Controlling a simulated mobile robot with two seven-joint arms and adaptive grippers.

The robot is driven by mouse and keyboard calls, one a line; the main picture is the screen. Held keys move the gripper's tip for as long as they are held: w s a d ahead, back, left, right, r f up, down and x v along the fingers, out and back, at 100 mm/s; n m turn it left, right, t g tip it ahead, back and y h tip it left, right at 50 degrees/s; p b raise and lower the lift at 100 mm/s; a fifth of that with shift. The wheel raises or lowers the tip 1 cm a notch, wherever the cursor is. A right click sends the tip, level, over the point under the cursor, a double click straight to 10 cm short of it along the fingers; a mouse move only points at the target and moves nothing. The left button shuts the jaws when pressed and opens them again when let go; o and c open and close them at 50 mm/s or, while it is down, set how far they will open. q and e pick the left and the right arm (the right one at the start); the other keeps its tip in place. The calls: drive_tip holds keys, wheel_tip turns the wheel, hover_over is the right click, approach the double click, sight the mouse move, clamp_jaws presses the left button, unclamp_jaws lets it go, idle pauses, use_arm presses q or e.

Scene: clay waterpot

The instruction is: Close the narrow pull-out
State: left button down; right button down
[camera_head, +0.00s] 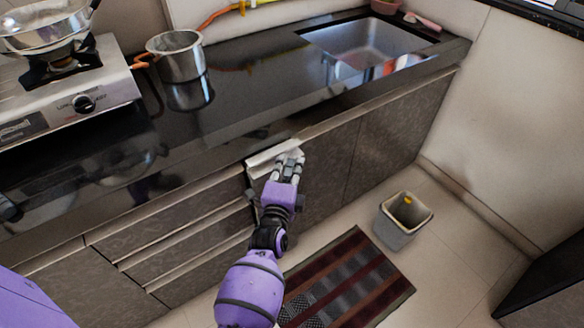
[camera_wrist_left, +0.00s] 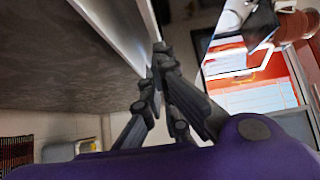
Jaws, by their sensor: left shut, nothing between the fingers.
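The narrow pull-out (camera_head: 262,160) is in the row of cabinets under the black counter, between the drawers and a wide door. Its pale top edge sticks out a little from the fronts beside it. My left gripper (camera_head: 290,160) is shut and empty, with its fingertips at the right end of that pale edge. The arm hides much of the front below. In the left wrist view the shut fingertips (camera_wrist_left: 158,62) are close to a pale panel edge (camera_wrist_left: 120,35); I cannot tell whether they touch it. My right gripper is not in view.
A stove (camera_head: 70,90) with a pan and a metal pot (camera_head: 178,58) stand on the counter at left; a sink (camera_head: 365,45) is at the back right. Drawers (camera_head: 180,240) lie left of the pull-out. A striped mat (camera_head: 350,285) and a bin (camera_head: 403,222) are on the floor.

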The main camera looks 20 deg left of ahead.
use_arm(q)
drive_tip(key=shift+w+a+r, duration=0.15)
drive_tip(key=shift+w+a, duration=0.45)
drive_tip(key=shift+a, duration=0.15)
drive_tip(key=shift+w+a, duration=0.25)
drive_tip(key=shift+a, duration=0.05)
drive_tip(key=shift+s+d, duration=0.1)
